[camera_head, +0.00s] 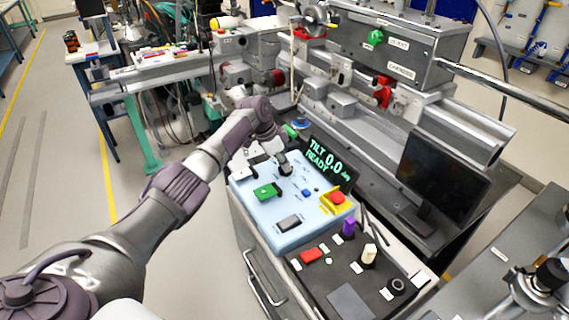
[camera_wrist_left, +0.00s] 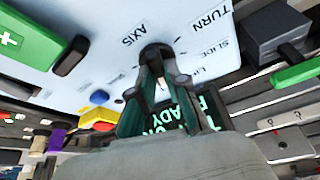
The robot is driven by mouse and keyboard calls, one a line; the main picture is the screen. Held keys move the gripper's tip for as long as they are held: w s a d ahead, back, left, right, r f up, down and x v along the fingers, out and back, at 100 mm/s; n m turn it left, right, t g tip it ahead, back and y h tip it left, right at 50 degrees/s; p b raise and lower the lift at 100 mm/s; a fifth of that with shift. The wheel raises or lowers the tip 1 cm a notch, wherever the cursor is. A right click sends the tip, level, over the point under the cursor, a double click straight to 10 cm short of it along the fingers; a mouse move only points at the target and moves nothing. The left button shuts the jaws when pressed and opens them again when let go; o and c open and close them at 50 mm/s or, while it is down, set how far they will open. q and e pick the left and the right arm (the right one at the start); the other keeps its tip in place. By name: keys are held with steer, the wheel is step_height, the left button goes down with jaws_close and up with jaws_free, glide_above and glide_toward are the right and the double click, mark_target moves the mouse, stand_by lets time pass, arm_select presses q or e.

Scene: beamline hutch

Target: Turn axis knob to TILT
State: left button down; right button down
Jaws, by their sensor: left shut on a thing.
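The black axis knob (camera_wrist_left: 157,52) stands on the pale blue control panel (camera_head: 298,237), by the printed word AXIS. My left gripper (camera_wrist_left: 155,85) is shut on the knob, with one finger on each side; it also shows over the panel's far part in the head view (camera_head: 282,160). The labels TURN, SLIDE and a partly hidden one starting LI show around the knob. The gripper hides part of the knob, and its pointer direction is not clear. The display (camera_head: 328,163) behind reads TILT 0.0 deg, READY in green. My right gripper is out of view.
The panel also carries a green block (camera_head: 265,192), a red button on a yellow base (camera_head: 337,198), a small blue button (camera_head: 307,191) and a black rocker (camera_head: 288,222). A dark tray with small parts (camera_head: 350,300) is nearer. A monitor (camera_head: 440,180) stands at the right.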

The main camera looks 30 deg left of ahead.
arm_select(q)
steer(key=c, duration=1.2)
jaws_free()
steer(key=shift+o, duration=0.2)
steer(key=v, duration=1.2)
